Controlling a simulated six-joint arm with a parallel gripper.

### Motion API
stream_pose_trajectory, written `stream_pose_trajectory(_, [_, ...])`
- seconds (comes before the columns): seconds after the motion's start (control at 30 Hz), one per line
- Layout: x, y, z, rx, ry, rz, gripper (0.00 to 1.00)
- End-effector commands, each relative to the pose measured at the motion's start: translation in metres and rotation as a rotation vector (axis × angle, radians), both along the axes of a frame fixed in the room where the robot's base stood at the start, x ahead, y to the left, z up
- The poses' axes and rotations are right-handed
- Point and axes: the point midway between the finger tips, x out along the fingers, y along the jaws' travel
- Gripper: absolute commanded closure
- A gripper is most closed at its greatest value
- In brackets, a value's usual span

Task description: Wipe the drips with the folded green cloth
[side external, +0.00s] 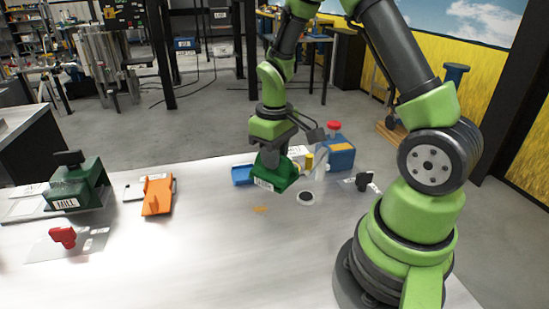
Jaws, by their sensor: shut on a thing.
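My gripper (272,153) hangs over the far middle of the table and is shut on a green block-like thing with a white label, which I take to be the folded green cloth (282,178). The cloth is held close to the tabletop; I cannot tell whether it touches it. A small orange-yellow patch, likely drips (260,209), lies on the table just in front of the cloth. The fingertips are partly hidden by the cloth and the gripper body.
A blue tray (241,175) sits left of the cloth. A blue can with a red cap (341,156), a dark disc (306,197) and a black part (364,181) are to the right. A green mill (75,188), orange bracket (157,195) and red part (63,237) stand left. The front middle is clear.

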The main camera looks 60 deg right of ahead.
Motion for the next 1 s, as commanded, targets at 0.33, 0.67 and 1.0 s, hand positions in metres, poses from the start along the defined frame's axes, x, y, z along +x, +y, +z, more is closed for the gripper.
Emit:
stream_pose_trajectory(0.33, [-0.001,0.0,0.0,0.0,0.0,-0.001,1.0])
stream_pose_trajectory(0.67, [-0.001,0.0,-0.012,0.0,0.003,-0.001,1.0])
stream_pose_trajectory(1.0, [-0.001,0.0,-0.043,0.001,0.003,-0.001,1.0])
